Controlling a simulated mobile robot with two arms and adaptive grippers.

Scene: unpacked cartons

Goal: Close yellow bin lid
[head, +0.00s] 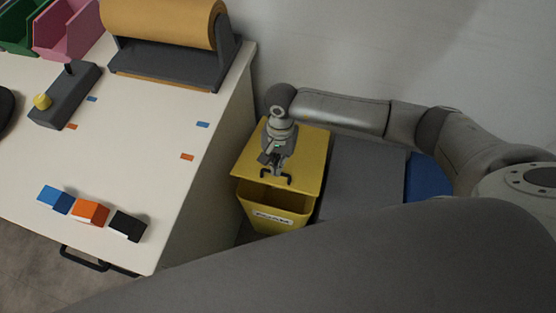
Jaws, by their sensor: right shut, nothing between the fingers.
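The yellow bin (268,216) stands on the floor beside the table, with a white label on its front. Its yellow lid (309,160) lies over most of the top, and a dark gap shows under the lid's front edge. My right gripper (276,181) is shut and empty, pointing down over the front part of the lid. I cannot tell whether its fingertips touch the lid. The gripper and wrist hide part of the lid. My left gripper is out of view.
A grey bin lid (361,172) and a blue one (426,180) are to the right. The white table (150,150) at left holds blue, orange and black blocks (90,211), a paper roll (165,25) and a grey control box (66,97). A wall stands behind.

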